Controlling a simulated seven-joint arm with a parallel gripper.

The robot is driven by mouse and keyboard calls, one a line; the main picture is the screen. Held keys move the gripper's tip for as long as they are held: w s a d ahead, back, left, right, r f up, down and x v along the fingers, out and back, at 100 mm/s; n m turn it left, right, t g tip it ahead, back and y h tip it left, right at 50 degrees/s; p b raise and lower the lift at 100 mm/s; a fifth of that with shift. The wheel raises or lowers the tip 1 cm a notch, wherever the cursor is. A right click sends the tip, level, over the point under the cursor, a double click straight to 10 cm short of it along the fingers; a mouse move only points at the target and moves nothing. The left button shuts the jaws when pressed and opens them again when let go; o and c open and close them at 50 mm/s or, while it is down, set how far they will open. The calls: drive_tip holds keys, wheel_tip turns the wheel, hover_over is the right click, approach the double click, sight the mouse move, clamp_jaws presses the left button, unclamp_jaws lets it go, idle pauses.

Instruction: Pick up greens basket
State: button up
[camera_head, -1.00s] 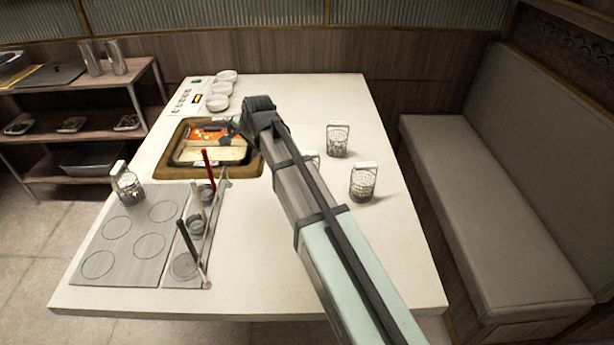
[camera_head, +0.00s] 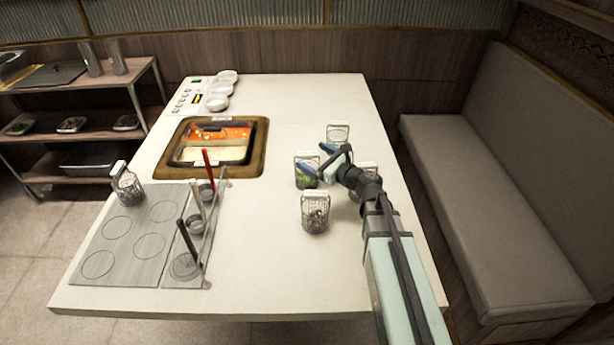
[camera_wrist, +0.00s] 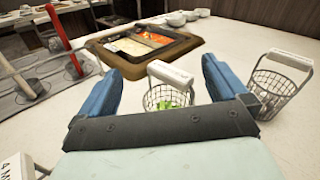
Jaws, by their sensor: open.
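The greens basket (camera_head: 306,181) is a small wire basket with green leaves inside and a white-topped handle. It stands upright on the white table, right of the hot pot. In the wrist view the greens basket (camera_wrist: 166,103) appears between and beyond my two blue fingers, its handle label facing me. My gripper (camera_head: 317,157) is open at the basket's upper right in the head view. In the wrist view my gripper (camera_wrist: 161,72) has nothing held between its fingers. I cannot tell whether a finger touches the handle.
Other wire baskets stand close by: one behind (camera_head: 338,134), one in front (camera_head: 315,214), and one partly hidden by my wrist (camera_head: 367,170). The hot pot (camera_head: 256,165), a grey tray (camera_head: 105,250) and a ladle rack (camera_head: 198,255) lie left.

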drive_tip(key=shift+s+d+f+m+t, duration=0.1)
drive_tip(key=shift+d+f+m+t, duration=0.15)
drive_tip(key=shift+d+f+m, duration=0.3)
drive_tip(key=shift+s+d+f+m+t, duration=0.1)
drive_tip(key=shift+d+f+m+t, duration=0.2)
drive_tip(key=shift+f+m, duration=0.35)
drive_tip(key=shift+f, duration=3.4)
drive_tip(key=x, duration=0.5)
drive_tip(key=shift+r, duration=0.1)
drive_tip(key=c, duration=1)
drive_tip(key=shift+o, duration=0.2)
drive_tip(key=shift+r, duration=0.1)
